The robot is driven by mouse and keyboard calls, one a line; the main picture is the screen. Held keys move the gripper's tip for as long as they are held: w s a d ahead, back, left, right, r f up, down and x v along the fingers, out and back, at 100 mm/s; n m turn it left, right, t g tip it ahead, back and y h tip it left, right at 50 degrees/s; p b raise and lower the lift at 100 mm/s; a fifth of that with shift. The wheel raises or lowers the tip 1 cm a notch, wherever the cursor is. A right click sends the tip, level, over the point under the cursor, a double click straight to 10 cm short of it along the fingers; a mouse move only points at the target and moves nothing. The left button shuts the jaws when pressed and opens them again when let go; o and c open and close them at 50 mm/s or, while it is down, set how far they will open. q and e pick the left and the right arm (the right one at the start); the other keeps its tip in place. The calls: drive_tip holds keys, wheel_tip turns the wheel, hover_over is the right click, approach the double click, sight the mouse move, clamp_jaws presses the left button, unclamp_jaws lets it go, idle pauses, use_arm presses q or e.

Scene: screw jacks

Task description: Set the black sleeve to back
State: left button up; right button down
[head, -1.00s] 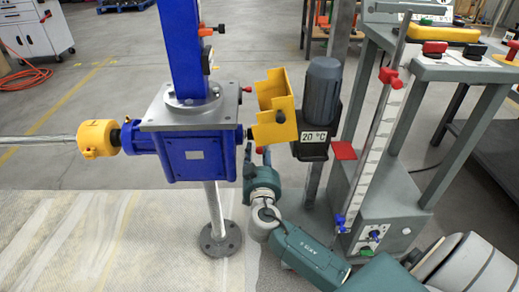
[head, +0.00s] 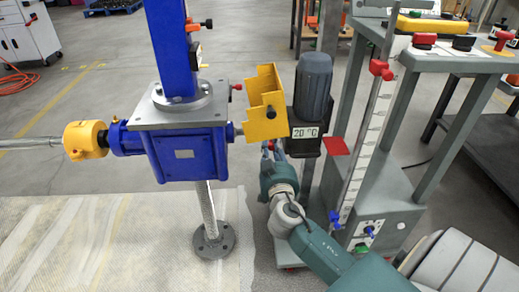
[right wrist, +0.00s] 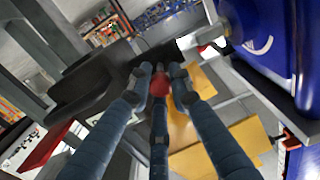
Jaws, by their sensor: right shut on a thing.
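The blue screw jack (head: 183,150) stands in the middle left of the head view, with a yellow sheet guard (head: 263,100) at its right, in front of the dark motor (head: 313,88). My right gripper (head: 272,150) reaches up from below under the guard, its fingertips partly hidden. In the right wrist view its fingers (right wrist: 160,80) close around a small red knob (right wrist: 160,86), with a black part (right wrist: 148,58) just beyond the tips. I cannot tell whether that part is the black sleeve. The guard also shows in the right wrist view (right wrist: 205,95). My left gripper is out of view.
A yellow coupling (head: 86,139) sits on the shaft at the jack's left. A grey stand (head: 375,205) with red and blue knobs is close at my right arm's right. A red plate (head: 335,146) sticks out beside the motor. Open floor lies at left.

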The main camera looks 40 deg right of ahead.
drive_tip(key=shift+d+r, duration=0.1)
drive_tip(key=shift+d, duration=0.1)
drive_tip(key=c, duration=1.6)
unclamp_jaws()
drive_tip(key=shift+s, duration=0.2)
drive_tip(key=shift+s+a, duration=0.15)
drive_tip(key=v, duration=1.1)
drive_tip(key=shift+s+a, duration=0.2)
drive_tip(key=shift+s, duration=0.05)
